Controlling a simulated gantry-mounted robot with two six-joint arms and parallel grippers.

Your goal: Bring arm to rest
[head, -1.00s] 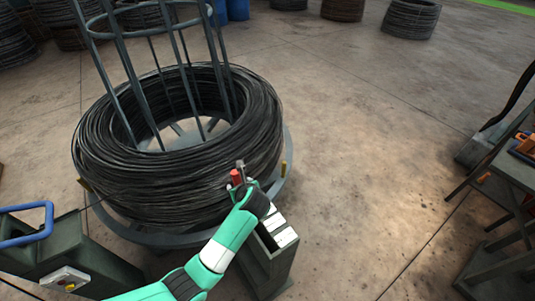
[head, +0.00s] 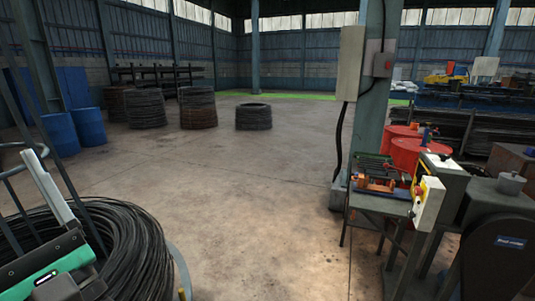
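A green and black part of my arm, seemingly my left gripper (head: 58,215), is close to the camera at the lower left of the head view. It has a pale straight bar like a finger pointing up and left. Only one such bar shows, so its opening cannot be told. It overlaps the black wire coil (head: 138,250) in the picture; I cannot tell whether they touch. My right gripper is not in view.
A workbench (head: 385,205) with an orange vise (head: 375,184) and a dark machine (head: 500,250) stand at the right. A pillar (head: 370,110) rises behind the bench. Blue drums (head: 88,128) and wire coils (head: 197,108) stand farther back. The middle floor is clear.

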